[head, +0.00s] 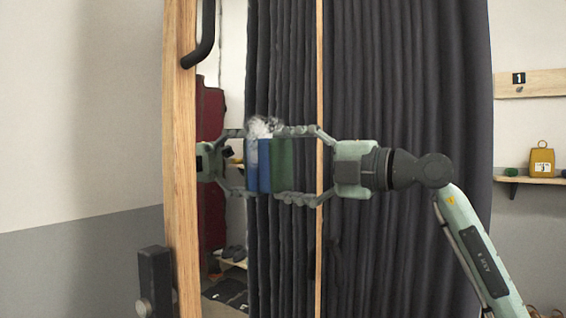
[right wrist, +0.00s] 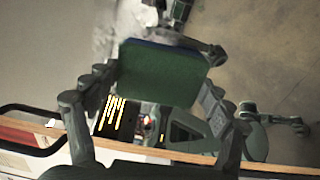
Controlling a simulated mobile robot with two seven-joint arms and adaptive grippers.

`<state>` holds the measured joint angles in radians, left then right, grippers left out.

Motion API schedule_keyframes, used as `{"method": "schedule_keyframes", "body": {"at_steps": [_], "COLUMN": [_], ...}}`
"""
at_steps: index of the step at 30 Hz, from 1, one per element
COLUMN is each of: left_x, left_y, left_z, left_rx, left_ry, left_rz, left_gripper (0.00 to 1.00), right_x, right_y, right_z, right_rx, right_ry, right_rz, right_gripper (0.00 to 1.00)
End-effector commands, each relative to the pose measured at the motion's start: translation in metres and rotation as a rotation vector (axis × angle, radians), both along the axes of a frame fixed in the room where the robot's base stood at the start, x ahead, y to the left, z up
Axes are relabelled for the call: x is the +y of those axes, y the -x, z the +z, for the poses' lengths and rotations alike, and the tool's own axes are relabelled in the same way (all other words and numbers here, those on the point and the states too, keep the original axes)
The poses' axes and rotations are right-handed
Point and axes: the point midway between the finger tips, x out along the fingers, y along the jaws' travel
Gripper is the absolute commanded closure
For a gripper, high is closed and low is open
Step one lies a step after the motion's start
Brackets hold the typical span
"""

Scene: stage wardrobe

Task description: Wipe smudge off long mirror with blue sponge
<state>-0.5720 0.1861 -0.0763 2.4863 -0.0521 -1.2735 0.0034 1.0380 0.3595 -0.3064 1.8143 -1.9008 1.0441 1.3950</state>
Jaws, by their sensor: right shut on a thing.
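The long mirror stands upright in a wooden frame (head: 180,230), seen at an angle in the head view. A whitish smudge (head: 264,126) shows on its glass just above the sponge, and also in the right wrist view (right wrist: 108,30). My right gripper (head: 281,164) is shut on the blue sponge (head: 265,168), which has a green backing (right wrist: 160,78). The blue face is turned to the glass and meets its own reflection, so it seems at or very near the surface. The sponge hides the glass behind it. My left gripper is not in view.
A dark curtain (head: 405,100) hangs behind my right arm. The mirror reflects my gripper, curtain and a dark red garment. A black bracket (head: 154,280) with a knob is at the frame's lower left. A small shelf (head: 540,182) holds a yellow object (head: 542,163) at right.

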Motion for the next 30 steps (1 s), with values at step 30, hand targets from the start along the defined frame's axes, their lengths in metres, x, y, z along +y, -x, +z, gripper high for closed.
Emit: {"method": "schedule_keyframes", "body": {"at_steps": [30], "left_x": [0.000], "left_y": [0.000], "left_z": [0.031], "left_rx": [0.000], "left_ry": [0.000], "left_rz": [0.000], "left_gripper": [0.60], "right_x": [-0.037], "right_y": [-0.052], "right_z": [-0.001], "right_rx": [0.004], "right_ry": [0.001], "right_rz": [-0.004], "right_gripper": [0.43]}}
